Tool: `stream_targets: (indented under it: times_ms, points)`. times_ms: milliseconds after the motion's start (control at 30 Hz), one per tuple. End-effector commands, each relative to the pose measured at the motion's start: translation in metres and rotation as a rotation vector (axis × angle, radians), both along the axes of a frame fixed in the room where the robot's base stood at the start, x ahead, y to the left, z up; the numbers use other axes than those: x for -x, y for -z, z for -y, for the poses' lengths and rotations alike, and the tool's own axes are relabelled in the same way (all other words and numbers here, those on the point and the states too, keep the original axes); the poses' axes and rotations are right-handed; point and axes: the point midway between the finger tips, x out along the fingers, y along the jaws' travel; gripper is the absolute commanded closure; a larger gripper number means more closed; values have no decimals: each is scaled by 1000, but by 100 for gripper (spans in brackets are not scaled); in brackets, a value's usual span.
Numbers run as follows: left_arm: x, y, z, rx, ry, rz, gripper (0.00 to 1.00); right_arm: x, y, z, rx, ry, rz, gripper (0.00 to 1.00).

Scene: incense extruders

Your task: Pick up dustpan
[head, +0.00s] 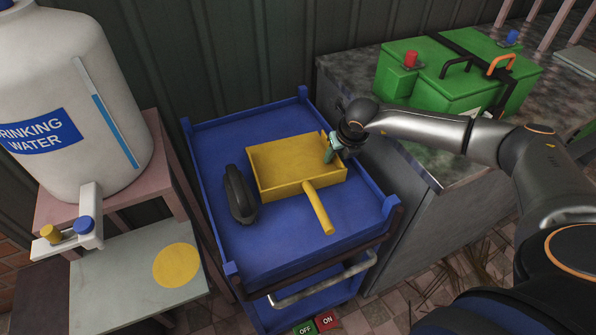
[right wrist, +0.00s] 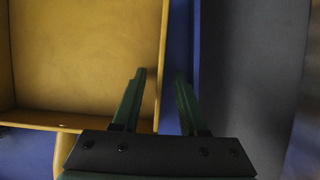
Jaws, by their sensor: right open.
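The yellow dustpan (head: 285,165) lies on the blue cart's top, its handle toward the front right. It fills the left of the right wrist view (right wrist: 80,55). My right gripper (head: 331,151) is at the dustpan's right side wall, near its back right corner. In the right wrist view my gripper (right wrist: 160,78) is open, with one green finger over the pan's inside and the other outside the wall, so the wall's line runs between them. I cannot tell whether the fingers touch it. My left gripper is not in view.
The blue cart (head: 272,257) has raised rims and corner posts. A dark handled object (head: 238,195) stands left of the dustpan. A stone-topped counter (head: 345,80) with a green box (head: 450,85) is close on the right. A drinking water tank (head: 70,90) stands on the left.

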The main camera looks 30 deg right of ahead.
Motion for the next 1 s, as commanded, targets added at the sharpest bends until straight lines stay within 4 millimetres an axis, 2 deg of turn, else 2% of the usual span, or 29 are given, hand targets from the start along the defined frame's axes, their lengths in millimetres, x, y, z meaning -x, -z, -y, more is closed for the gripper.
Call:
stream_targets:
  times_ms: [200, 600, 1000]
  points:
    - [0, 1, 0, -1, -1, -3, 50, 0, 1, 0, -1, -1, 0, 57]
    - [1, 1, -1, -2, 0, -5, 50, 0, 1, 0, -1, 0, 0, 100]
    - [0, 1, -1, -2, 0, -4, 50, 0, 1, 0, -1, 0, 0, 100]
